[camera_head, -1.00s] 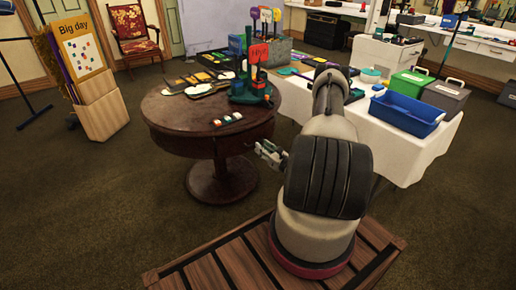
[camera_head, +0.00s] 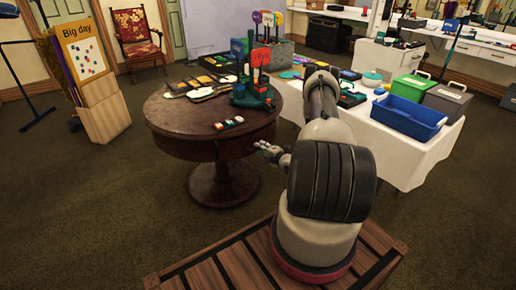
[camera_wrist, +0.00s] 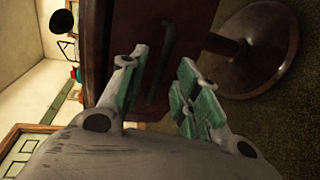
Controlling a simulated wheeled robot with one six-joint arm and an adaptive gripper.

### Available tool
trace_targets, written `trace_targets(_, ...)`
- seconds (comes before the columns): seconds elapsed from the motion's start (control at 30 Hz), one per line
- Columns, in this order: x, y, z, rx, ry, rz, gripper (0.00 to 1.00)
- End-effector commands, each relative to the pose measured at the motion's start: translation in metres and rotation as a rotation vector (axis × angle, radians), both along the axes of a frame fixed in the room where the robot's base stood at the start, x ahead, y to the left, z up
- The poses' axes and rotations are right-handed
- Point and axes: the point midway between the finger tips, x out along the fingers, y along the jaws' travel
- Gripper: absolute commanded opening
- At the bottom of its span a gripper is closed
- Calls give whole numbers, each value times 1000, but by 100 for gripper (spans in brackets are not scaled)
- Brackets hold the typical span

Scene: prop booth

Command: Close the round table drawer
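The round table (camera_head: 205,115) is dark brown wood on a pedestal, left of my arm in the head view. In the wrist view its side fills the upper middle, turned sideways, with a brown drawer front (camera_wrist: 118,32) and a dark bar handle (camera_wrist: 162,62). How far the drawer stands out is not clear. My gripper (camera_head: 264,149) is beside the table's right front side. In the wrist view my gripper (camera_wrist: 158,88) has its green-padded fingers spread, with the handle showing beyond the gap. I cannot tell whether they touch anything.
Cards, small blocks (camera_head: 228,123) and a green stand (camera_head: 252,90) with signs sit on the tabletop. A white-clothed table (camera_head: 405,160) with a blue bin (camera_head: 408,117) is to the right.

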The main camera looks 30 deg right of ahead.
Motion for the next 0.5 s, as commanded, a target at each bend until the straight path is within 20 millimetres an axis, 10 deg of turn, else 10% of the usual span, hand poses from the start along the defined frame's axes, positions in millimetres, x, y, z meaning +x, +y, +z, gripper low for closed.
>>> trace_targets(0.5, 29, 1, -6, -2, 0, 0, 32)
